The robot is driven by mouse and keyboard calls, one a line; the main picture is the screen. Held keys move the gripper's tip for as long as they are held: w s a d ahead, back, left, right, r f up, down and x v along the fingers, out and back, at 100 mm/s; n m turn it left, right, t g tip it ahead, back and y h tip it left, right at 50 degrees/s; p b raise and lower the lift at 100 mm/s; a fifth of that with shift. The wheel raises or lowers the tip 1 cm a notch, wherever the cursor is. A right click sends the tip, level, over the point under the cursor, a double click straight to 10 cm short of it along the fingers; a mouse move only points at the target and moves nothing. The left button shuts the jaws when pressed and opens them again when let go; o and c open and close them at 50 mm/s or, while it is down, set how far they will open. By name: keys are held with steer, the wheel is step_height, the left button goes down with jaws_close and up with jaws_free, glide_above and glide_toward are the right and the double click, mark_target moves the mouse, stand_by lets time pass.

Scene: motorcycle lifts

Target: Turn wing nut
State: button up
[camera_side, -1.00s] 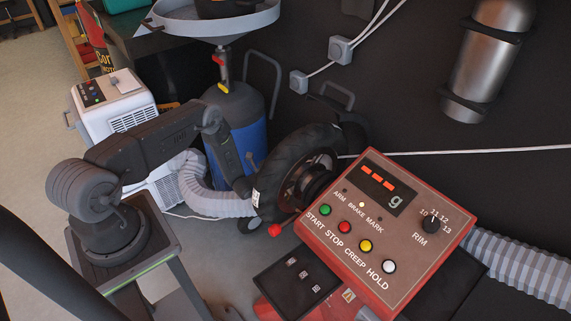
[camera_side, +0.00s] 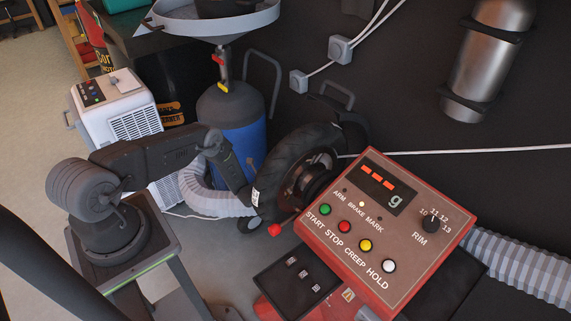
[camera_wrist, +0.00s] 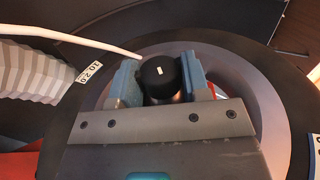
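In the wrist view, my gripper (camera_wrist: 163,84) has its two blue-grey fingers on either side of a round black cap (camera_wrist: 160,69) with a small white mark. Both fingers are very close to the cap; whether they press on it is unclear. No separate wings of a wing nut can be made out, and the part below the cap is hidden by my gripper. In the side view, the end of my arm reaches down to the near side of the black tyre (camera_side: 283,170), and the fingertips are hidden behind the wheel.
The red balancer panel (camera_side: 385,235) with buttons and a rim dial stands right of the wheel. A ribbed grey hose (camera_side: 200,190) and a blue tank (camera_side: 245,140) are behind my arm. The hose also shows at left in the wrist view (camera_wrist: 35,72). A white cable (camera_wrist: 70,38) crosses there.

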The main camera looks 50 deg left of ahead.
steer(key=o, duration=0.4)
steer(key=shift+o, duration=0.2)
steer(key=shift+s, duration=0.1)
steer(key=v, duration=1.3)
steer(key=shift+s, duration=0.35)
steer(key=shift+w, duration=0.1)
